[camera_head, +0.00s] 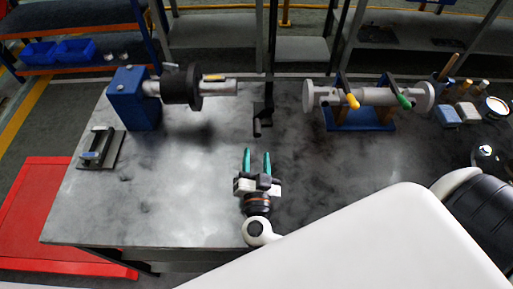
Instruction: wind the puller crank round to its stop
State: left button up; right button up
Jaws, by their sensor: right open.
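A dark crank (267,110) with a short grey handle (257,127) stands at the far edge of the grey bench, near its middle; I take it to be the puller crank. My right gripper (258,153) points away from me with its teal fingers parallel and apart, nothing between them. Its fingertips appear just short of the crank handle, with a gap. Left of the crank, a blue block (134,97) carries a shaft with a black pulley (182,87) and a light grey cylinder (219,87). My left gripper is out of view.
At right, a blue stand (356,118) bears a grey shaft with yellow and green handles. Several small tools and blocks crowd the far right corner. A small dark fixture (100,148) lies at left. The bench's front left (150,205) is clear. A red cabinet (45,215) stands beside it.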

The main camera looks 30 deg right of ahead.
aim_at(257, 128)
jog(key=shift+s+a, duration=0.1)
jog(key=shift+s, duration=0.05)
jog(key=shift+r+p, duration=0.15)
jog(key=shift+p, duration=0.25)
jog(key=n+p, duration=0.3)
jog(key=shift+s+r+n, duration=0.1)
jog(key=shift+s+n, duration=0.1)
jog(key=shift+n, duration=0.6)
jog(key=shift+w+f, duration=0.2)
jog(key=shift+f, duration=0.1)
jog(key=p+x, duration=0.1)
jog(key=x, duration=1)
jog(key=shift+w+d+f, duration=0.1)
jog(key=shift+w+d, duration=0.1)
jog(key=shift+d, duration=0.05)
jog(key=shift+c, duration=0.5)
grip_shut()
